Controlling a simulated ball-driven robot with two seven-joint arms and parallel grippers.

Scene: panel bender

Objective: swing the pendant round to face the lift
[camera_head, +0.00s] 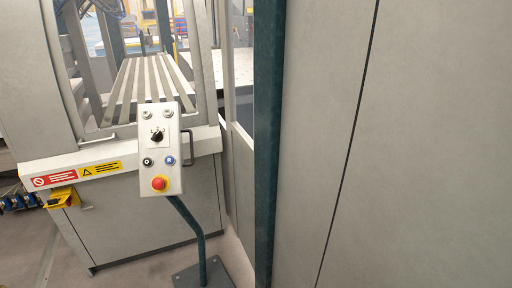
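The pendant (174,160) is a pale grey control box on a dark teal post (192,228). Its panel faces me and carries a black selector knob, small buttons and a red emergency stop on a yellow ring. A dark handle (188,147) sticks out at its right side. The post bends down to a dark base plate (204,274) on the floor. I cannot tell which thing is the lift. Neither of my grippers is in view.
A grey machine cabinet (130,220) with red and yellow warning labels stands behind the pendant. A slatted bed (142,88) lies beyond it. A teal upright (267,140) and large grey panels (420,150) fill the right side. Some floor is clear at the lower left.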

